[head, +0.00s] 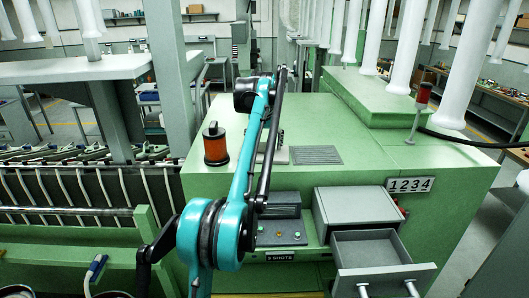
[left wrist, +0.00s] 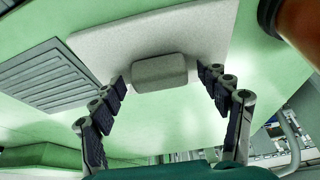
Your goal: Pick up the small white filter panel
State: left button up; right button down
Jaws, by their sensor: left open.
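The small white filter panel is a pale plate (left wrist: 125,38) with a raised, rounded grip block (left wrist: 160,68), lying flat on the green machine top in the left wrist view. My left gripper (left wrist: 162,82) is open, its dark-padded fingers on either side of the grip block with a gap at each side. Nothing is held between them. In the head view, my left arm largely hides the panel (head: 283,157), and the gripper is small and partly hidden over it. My right gripper is not in view.
An orange canister (head: 215,147) stands left of the panel, and a vent grille (head: 316,155) lies to its right. A red-topped signal lamp (head: 421,97) stands further right. At the front are a control box (head: 280,230) and an open grey drawer (head: 372,250).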

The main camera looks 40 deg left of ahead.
pick_arm(q)
jog(key=shift+s+f, duration=0.1)
jog(key=c, duration=1.3)
